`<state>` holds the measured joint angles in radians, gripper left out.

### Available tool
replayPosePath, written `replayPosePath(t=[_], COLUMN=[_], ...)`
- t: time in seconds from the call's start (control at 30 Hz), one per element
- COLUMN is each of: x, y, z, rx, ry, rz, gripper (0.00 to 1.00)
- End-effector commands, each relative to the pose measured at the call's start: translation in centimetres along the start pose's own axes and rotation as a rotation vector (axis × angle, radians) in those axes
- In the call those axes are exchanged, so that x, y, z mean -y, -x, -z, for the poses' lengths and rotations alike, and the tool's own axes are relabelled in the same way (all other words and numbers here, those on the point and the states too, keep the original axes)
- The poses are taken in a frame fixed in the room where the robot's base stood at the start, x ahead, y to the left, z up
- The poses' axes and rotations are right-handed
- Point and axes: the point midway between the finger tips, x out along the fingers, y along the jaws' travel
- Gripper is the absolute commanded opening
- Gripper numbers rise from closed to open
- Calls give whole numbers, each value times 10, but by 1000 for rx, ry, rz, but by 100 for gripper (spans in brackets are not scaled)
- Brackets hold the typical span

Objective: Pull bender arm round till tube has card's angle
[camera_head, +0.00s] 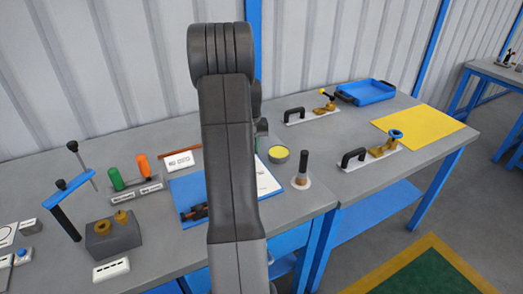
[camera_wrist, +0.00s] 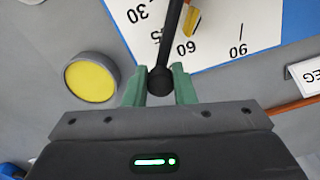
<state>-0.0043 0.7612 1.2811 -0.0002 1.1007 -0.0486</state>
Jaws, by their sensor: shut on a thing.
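In the wrist view my gripper (camera_wrist: 159,88) has its green fingers on either side of the black knob at the end of the dark bender arm (camera_wrist: 171,42). The arm runs up out of the picture over a white angle sheet (camera_wrist: 240,22), near the marks around 45 and 60. A yellow-orange piece (camera_wrist: 192,20) shows just right of the arm; I cannot tell whether it is tube or pointer. A white card (camera_wrist: 303,75) ending in "EG" lies at the right edge; its number is cut off. In the head view my arm hides the bender, and the card (camera_head: 180,160) is too small to read.
A yellow-topped round tin (camera_wrist: 92,77) is left of my gripper; it also shows in the head view (camera_head: 278,154). The right bench holds clamps and a yellow sheet (camera_head: 420,126).

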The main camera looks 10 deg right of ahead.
Motion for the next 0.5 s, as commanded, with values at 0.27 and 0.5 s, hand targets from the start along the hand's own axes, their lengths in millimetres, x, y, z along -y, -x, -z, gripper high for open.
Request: replayPosePath(t=[0.27,0.5], x=[24,34], y=[1,2], z=[15,20], rx=[-4,-6], ry=[159,222], rz=[0,0], gripper=[0,0])
